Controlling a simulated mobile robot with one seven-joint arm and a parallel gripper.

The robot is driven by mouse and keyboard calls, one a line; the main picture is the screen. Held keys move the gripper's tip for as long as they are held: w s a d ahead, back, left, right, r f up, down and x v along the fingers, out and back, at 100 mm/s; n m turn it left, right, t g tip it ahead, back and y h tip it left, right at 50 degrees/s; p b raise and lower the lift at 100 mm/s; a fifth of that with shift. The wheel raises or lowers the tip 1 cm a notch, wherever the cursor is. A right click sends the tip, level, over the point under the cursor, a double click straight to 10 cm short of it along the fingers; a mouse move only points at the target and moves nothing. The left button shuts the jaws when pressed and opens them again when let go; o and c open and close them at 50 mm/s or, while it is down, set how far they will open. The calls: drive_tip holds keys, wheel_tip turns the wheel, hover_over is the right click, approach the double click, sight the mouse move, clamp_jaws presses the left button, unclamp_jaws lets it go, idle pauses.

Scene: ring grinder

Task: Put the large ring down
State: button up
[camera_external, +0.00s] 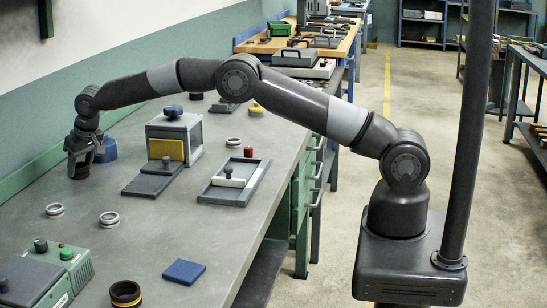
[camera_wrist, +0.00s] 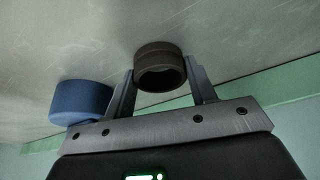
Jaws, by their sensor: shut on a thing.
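The large ring (camera_wrist: 160,72) is dark and thick-walled. In the wrist view it sits between the two fingertips of my gripper (camera_wrist: 161,84), which is shut on it. In the external view my gripper (camera_external: 80,155) points down near the wall at the left of the bench, and the dark ring (camera_external: 80,172) shows at the fingertips. The ring is at or just above the grey bench top (camera_external: 150,240); I cannot tell whether it touches. Part of it is hidden by the fingers in the external view.
A blue cylinder (camera_external: 106,150) stands close beside my gripper; it also shows in the wrist view (camera_wrist: 82,102). A grey box machine (camera_external: 175,135) and a tray (camera_external: 235,183) lie to the right. Small metal rings (camera_external: 54,210), a black-and-yellow ring (camera_external: 125,293) and a blue pad (camera_external: 184,271) are nearer the camera.

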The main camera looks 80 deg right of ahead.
drive_tip(key=o, duration=1.1)
drive_tip(key=shift+f, duration=0.1)
drive_tip(key=s+r, duration=0.8)
drive_tip(key=r, duration=0.3)
drive_tip(key=s+r, duration=0.8)
drive_tip(key=r, duration=0.4)
drive_tip(key=s+d+r+n, duration=0.1)
drive_tip(key=s+r, duration=0.2)
drive_tip(key=s, duration=0.5)
drive_tip(key=s+d+r+n, duration=0.1)
drive_tip(key=s+r, duration=0.2)
drive_tip(key=s, duration=0.5)
drive_tip(key=shift+n+t+y, duration=0.6)
drive_tip(key=shift+n+y, duration=0.1)
drive_tip(key=shift+s+d+f, duration=0.15)
drive_tip(key=shift+s+f, duration=1.25)
drive_tip(key=shift+s, duration=3.5)
drive_tip(key=shift+s+d+f, duration=0.15)
drive_tip(key=shift+s+f, duration=1.3)
drive_tip(key=shift+s, duration=3.5)
drive_tip(key=shift+s+d+f, duration=0.15)
drive_tip(key=shift+s+f, duration=1.25)
drive_tip(key=shift+s, duration=3.5)
